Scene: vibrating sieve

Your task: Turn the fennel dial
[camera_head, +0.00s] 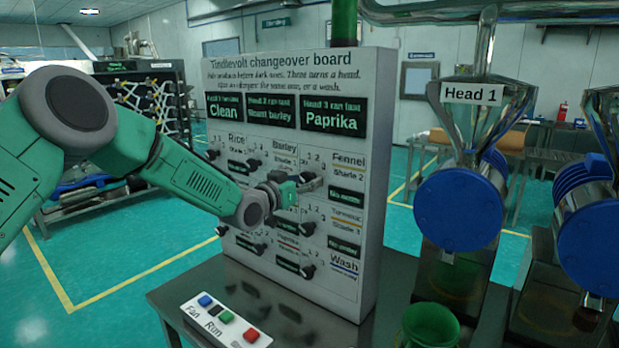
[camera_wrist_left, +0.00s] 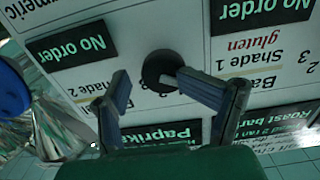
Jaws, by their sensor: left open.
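The changeover board (camera_head: 380,120) stands upright on a dark table, with several black dials beside product labels. The Fennel label (camera_head: 348,160) is at the board's upper right, marked Shade 2. My left gripper (camera_head: 312,184) is in front of the board just left of this label, and it hides most of the dial there. In the left wrist view, which shows the board inverted, the black fennel dial (camera_wrist_left: 162,68) lies just beyond and between the open fingertips (camera_wrist_left: 152,78). The right fingertip overlaps its edge; contact cannot be told. My right gripper is out of view.
A small panel (camera_head: 217,326) with coloured buttons lies at the table's front left. A green vessel (camera_head: 430,326) stands right of the board. The Head 1 hopper (camera_head: 478,105) with a blue disc (camera_head: 458,208) stands farther right. Other dials (camera_head: 307,271) sit below.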

